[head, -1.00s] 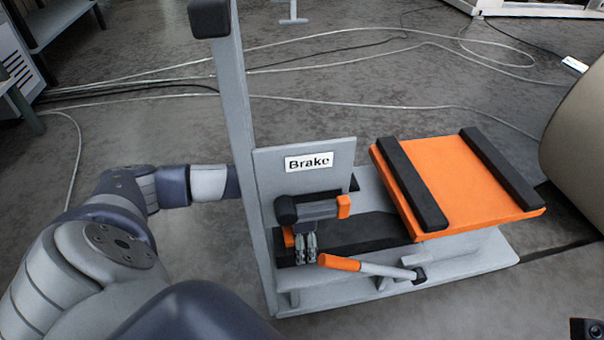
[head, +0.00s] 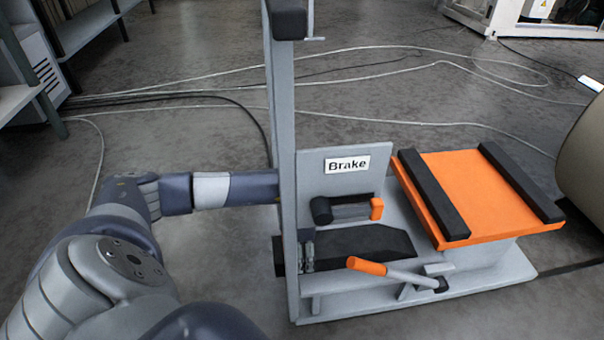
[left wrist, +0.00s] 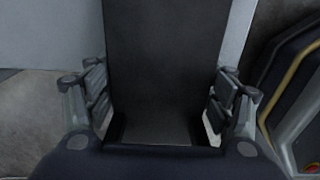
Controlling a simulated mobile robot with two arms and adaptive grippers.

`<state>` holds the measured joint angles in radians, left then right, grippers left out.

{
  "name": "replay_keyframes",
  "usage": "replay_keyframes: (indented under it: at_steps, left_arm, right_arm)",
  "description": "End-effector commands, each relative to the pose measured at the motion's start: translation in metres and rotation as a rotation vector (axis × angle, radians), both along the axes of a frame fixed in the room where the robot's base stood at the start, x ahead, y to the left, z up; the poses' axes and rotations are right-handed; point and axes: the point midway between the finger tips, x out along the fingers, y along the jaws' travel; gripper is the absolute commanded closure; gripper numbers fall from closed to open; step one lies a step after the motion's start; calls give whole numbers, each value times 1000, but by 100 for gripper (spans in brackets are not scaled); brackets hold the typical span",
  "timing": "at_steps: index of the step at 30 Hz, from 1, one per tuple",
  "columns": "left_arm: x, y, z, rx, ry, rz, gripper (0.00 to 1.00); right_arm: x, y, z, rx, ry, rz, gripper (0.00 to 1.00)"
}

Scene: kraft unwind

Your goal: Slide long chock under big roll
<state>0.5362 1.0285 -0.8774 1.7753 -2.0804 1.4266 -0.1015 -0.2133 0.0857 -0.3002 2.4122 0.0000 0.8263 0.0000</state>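The long chock (head: 365,243) is a dark block with a sloping end, lying on the low shelf of the grey brake stand (head: 345,178). Its left end shows past the upright post. My left gripper (head: 308,250) reaches in from the left behind the post, with its fingers at the chock's left part. In the left wrist view the dark chock (left wrist: 165,70) fills the space between the two finger pads, which sit against its sides. The big roll (head: 586,155) is a beige cylinder cut off at the right edge. My right gripper is out of view.
An orange platform (head: 488,200) with two black bars stands right of the shelf. A lever with an orange grip (head: 367,266) juts in front of the chock. The tall grey post (head: 285,120) stands close to my left arm. Cables (head: 400,123) lie on the floor behind.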

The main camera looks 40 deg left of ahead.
Motion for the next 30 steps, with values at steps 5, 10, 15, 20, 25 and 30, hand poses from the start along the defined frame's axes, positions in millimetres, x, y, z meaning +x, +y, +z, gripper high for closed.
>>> replay_keyframes:
  at_steps: [5,10,15,20,25,30]
  left_arm:
    - [-1,2,-1,3,4,2,2]
    - [-1,0,0,1,3,1,2]
    - [0,0,6,-1,0,0,2]
    - [1,0,32,-1,-3,0,2]
    - [1,0,69,0,-1,-1,2]
    - [0,1,100,1,0,1,2]
  right_arm:
    - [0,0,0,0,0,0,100]
    - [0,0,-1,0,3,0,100]
    - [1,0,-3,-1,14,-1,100]
    - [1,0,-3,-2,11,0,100]
    - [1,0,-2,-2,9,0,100]
    - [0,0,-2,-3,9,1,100]
